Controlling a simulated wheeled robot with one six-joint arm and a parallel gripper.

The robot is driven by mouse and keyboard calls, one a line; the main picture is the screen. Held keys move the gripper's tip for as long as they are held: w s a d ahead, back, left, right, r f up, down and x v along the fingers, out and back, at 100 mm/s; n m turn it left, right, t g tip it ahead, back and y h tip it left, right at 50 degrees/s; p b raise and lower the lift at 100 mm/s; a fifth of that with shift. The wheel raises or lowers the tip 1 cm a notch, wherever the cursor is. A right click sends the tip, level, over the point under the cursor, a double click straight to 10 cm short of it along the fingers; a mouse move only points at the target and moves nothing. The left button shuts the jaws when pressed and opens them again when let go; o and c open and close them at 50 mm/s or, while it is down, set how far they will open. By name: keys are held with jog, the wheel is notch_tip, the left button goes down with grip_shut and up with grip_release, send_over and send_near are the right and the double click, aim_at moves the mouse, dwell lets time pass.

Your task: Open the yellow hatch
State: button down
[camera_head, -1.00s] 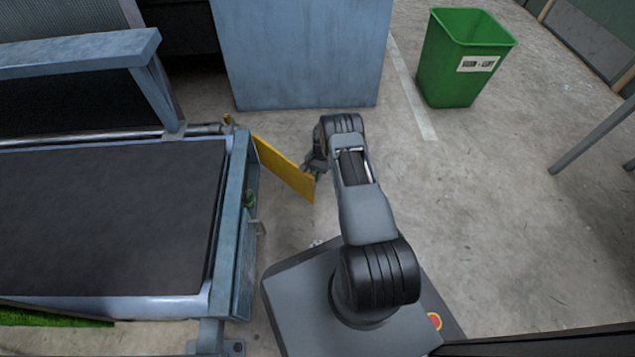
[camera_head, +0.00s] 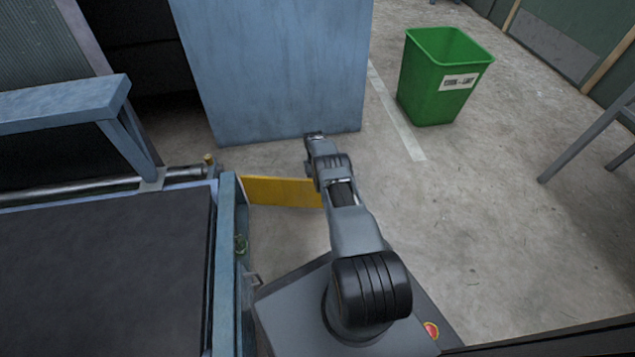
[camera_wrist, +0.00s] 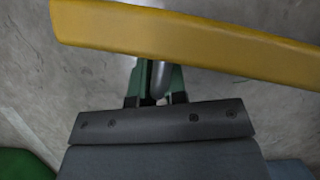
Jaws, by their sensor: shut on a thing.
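The yellow hatch (camera_head: 283,191) stands swung out from the side of the blue conveyor frame (camera_head: 229,250), hinged at its left end. In the wrist view the hatch (camera_wrist: 190,42) crosses the top of the picture as a broad yellow band. My gripper (camera_wrist: 158,84) has green fingers that reach to the hatch's edge, shut on a grey rounded handle. In the head view the fingers are hidden behind my own arm, at the hatch's right, free end.
A blue cabinet (camera_head: 275,65) stands just beyond the hatch and my arm. A green bin (camera_head: 440,80) stands at the back right. Grey metal legs (camera_head: 590,140) are at the right edge. The concrete floor right of my arm is clear.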

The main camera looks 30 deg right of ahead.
jog(key=shift+w+a, duration=0.15)
jog(key=c, duration=1.3)
grip_release()
jog(key=shift+c, duration=0.2)
jog(key=shift+o, duration=0.9)
jog(key=shift+d, duration=0.2)
